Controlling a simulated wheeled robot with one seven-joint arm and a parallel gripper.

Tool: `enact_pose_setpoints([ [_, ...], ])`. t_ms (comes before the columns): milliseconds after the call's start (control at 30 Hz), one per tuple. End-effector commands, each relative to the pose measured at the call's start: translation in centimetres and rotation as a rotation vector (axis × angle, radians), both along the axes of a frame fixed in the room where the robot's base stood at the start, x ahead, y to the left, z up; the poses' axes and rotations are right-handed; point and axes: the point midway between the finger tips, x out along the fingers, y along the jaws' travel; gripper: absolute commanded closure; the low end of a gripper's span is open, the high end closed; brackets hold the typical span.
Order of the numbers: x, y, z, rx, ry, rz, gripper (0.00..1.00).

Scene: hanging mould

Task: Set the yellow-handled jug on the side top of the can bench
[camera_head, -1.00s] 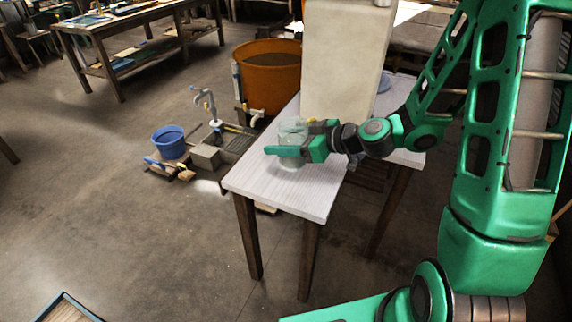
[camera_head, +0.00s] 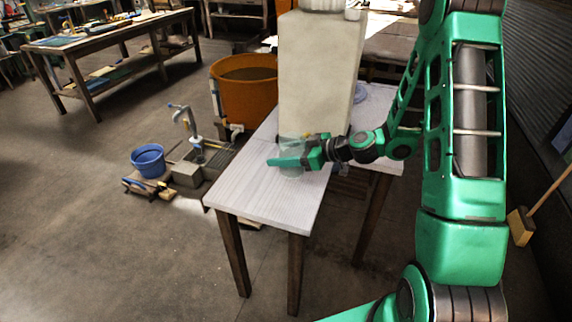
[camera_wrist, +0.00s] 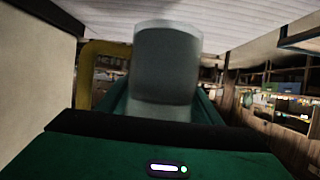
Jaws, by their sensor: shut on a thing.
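My gripper (camera_head: 284,162) is shut on a translucent grey jug (camera_head: 291,172) over the pale plank top of the bench (camera_head: 245,193). In the wrist view the jug (camera_wrist: 165,62) stands out in front of the gripper, with its yellow handle (camera_wrist: 86,75) at its left. The handle does not show clearly in the head view. The jug is near the foot of the tall cream can (camera_head: 318,75), just in front of it. The gripper hides part of the jug, and I cannot tell whether its base touches the top.
An orange tub (camera_head: 245,92) stands behind the bench at left. A tap (camera_head: 187,122), a grey block (camera_head: 186,174) and a blue bucket (camera_head: 148,160) are on the floor at left. The front left of the bench top is bare. A broom (camera_head: 522,226) stands at right.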

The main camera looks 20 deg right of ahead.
Motion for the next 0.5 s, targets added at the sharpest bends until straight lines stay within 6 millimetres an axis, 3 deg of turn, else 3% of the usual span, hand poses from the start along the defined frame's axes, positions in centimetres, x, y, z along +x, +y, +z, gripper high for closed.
enact_pose_setpoints([
  [267, 1.1, -1.2, -1.3, 0.001, 0.0, 0.001, 0.8],
  [500, 1.1, -1.2, -4.1, 0.002, 0.001, 0.001, 0.8],
])
